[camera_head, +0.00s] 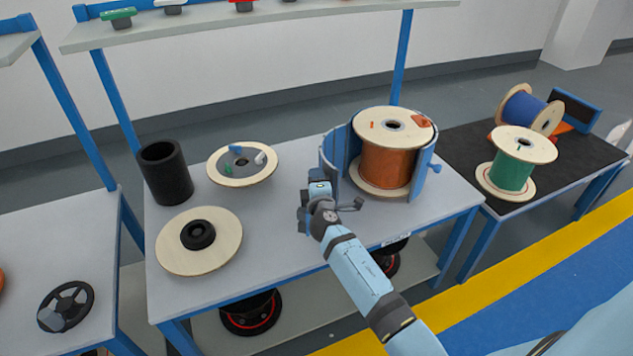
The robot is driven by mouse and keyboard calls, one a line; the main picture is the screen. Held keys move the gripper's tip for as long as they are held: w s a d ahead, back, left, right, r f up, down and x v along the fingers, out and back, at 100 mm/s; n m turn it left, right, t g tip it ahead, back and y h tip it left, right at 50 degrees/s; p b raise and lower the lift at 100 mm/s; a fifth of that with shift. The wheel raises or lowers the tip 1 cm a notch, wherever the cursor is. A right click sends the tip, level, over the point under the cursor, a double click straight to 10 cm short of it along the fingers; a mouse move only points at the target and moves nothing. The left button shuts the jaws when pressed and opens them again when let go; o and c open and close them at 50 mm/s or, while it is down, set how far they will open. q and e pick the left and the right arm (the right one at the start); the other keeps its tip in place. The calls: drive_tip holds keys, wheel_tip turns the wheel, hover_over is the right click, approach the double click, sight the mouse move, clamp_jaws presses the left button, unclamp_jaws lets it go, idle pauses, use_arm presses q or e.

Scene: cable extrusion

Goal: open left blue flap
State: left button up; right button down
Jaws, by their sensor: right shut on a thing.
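The left blue flap (329,153) is a curved upright panel at the left side of the orange cable spool (388,168). The right blue flap (423,168) stands at the spool's right side, with a small blue handle (435,167) sticking out. My right gripper (319,187) is at the lower outer side of the left flap, in front of it, and is shut on the left flap's handle; the gripper hides the handle. The spool's front is uncovered between the two flaps. My left gripper is not in view.
Bare tabletop lies left of my gripper.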

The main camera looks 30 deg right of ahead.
drive_tip(key=shift+w+a, duration=0.1)
idle(0.4)
drive_tip(key=c, duration=0.8)
unclamp_jaws()
